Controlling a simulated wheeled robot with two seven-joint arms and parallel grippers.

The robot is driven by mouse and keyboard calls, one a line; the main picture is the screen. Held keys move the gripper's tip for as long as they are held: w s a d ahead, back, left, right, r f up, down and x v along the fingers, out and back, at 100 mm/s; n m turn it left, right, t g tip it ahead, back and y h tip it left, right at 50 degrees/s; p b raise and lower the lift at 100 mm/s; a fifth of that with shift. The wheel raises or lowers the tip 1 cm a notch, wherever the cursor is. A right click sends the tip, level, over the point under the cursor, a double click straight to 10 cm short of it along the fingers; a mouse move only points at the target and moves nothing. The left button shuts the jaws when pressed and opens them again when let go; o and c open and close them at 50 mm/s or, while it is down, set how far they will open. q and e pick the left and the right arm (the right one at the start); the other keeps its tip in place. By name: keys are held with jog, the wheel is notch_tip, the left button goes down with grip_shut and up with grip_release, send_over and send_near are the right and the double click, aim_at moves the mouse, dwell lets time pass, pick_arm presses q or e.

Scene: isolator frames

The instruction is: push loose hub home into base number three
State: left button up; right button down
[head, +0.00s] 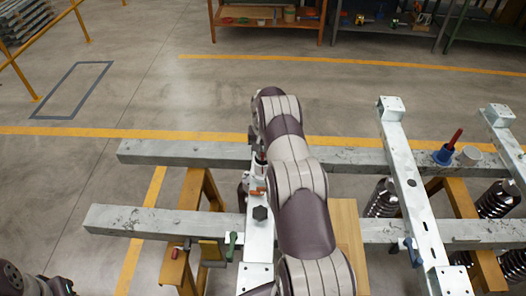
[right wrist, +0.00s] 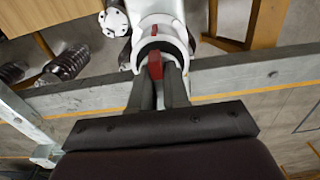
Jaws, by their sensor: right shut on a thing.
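My right arm reaches forward over the frames in the head view and hides most of its gripper (right wrist: 157,82). In the right wrist view its dark fingers are shut on a red piece (right wrist: 155,64), which stands inside a pale ringed fitting (right wrist: 166,38). I cannot tell for sure whether this piece belongs to the loose hub, nor how deep it sits. In the head view the hand is over the left pale cross-member (head: 259,230). Base numbers are not readable. Only part of my left arm shows, at the bottom left corner.
A blue piece with a red handle (head: 445,154) rests on the far rail. Open floor lies left.

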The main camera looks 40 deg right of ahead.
aim_at(259, 170)
jog(key=shift+r+b, duration=0.15)
jog(key=shift+b, duration=0.6)
dwell(1.2)
jog(key=shift+f+b, duration=1.6)
jog(key=shift+f, duration=0.05)
jog(key=c, duration=1.1)
grip_release()
jog(key=shift+r, duration=0.1)
jog(key=shift+o, duration=0.3)
jog(key=shift+s+a, duration=0.1)
